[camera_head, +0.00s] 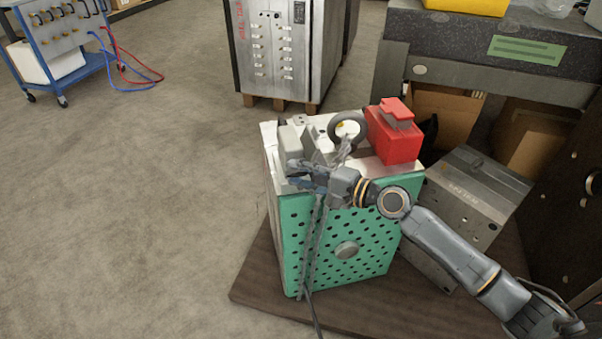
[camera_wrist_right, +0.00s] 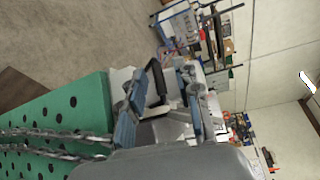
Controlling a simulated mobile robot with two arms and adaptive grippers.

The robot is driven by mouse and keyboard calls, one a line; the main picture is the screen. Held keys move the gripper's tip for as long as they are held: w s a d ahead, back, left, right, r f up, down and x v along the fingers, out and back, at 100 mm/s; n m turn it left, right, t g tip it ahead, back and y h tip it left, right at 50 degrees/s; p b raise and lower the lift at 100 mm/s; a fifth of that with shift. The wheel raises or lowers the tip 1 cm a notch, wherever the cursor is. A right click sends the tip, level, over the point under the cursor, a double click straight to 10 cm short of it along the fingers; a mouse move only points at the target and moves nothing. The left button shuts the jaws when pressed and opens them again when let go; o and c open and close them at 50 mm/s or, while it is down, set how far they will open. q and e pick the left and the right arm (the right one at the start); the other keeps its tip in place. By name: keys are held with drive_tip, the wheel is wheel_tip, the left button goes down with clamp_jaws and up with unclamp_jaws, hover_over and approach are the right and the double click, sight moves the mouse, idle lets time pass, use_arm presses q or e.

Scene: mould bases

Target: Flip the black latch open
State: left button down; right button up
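The mould base with a green perforated front (camera_head: 340,235) stands on a brown board. My right gripper (camera_head: 296,174) is at the upper left of its front, close to the top edge. In the right wrist view the two blue-grey fingers of the right gripper (camera_wrist_right: 160,94) are spread apart. A black bent piece that looks like the latch (camera_wrist_right: 155,80) shows between or just beyond them; I cannot tell whether they touch it. In the head view I cannot make the latch out clearly. My left gripper is not in view.
A red block (camera_head: 394,138) and a metal ring (camera_head: 347,130) are on top of the base. Chains (camera_head: 312,245) hang down its front. A grey metal block (camera_head: 470,195) stands at the right. The floor at the left (camera_head: 130,220) is clear.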

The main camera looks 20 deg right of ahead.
clamp_jaws()
drive_tip(key=shift+r, duration=0.15)
idle(0.5)
drive_tip(key=shift+d+b, duration=0.1)
drive_tip(key=shift+b, duration=0.35)
